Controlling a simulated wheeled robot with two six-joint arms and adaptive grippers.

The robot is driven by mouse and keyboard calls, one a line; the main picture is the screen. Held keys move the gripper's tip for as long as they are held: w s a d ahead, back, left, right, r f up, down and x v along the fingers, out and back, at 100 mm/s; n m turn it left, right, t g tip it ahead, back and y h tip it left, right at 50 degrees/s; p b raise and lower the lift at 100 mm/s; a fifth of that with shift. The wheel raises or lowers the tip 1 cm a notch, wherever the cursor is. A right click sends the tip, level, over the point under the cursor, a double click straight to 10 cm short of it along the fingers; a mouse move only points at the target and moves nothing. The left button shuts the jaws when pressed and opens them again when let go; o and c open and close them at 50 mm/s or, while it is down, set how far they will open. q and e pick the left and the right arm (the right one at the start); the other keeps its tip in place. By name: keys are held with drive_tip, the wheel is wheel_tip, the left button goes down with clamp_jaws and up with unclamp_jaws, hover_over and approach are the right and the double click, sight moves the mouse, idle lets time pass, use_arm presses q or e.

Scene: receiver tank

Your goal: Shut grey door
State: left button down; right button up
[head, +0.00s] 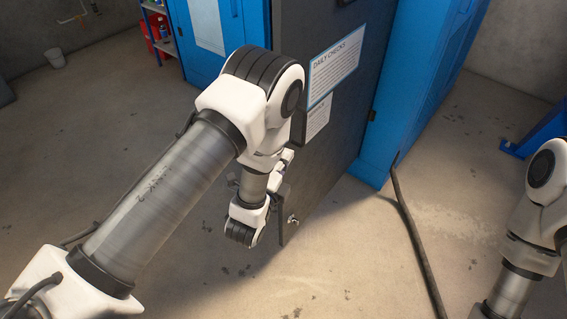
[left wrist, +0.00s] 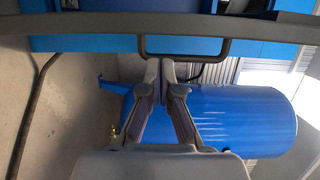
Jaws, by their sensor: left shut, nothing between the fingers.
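The grey door (head: 335,130) stands open in the head view, beside the blue cabinet (head: 418,90), and carries a "DAILY CHECKS" notice (head: 336,66). My left arm crosses in front of its left part. My left gripper (head: 283,192) is by the door's lower left edge, largely hidden behind my wrist. In the left wrist view its fingers (left wrist: 161,75) are shut together and empty. They point towards a dark bar handle (left wrist: 185,58). I cannot tell whether they touch the door. My right gripper is out of view.
A blue tank (left wrist: 240,115) shows behind the fingers in the left wrist view. A dark hose or cable (head: 415,240) lies on the floor at right of the door.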

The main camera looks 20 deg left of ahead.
sight(293, 143)
use_arm(q)
drive_tip(key=w, duration=0.5)
drive_tip(key=shift+w+f, duration=0.1)
drive_tip(key=shift+f, duration=0.05)
drive_tip(key=shift+w, duration=0.45)
drive_tip(key=shift+a, duration=0.15)
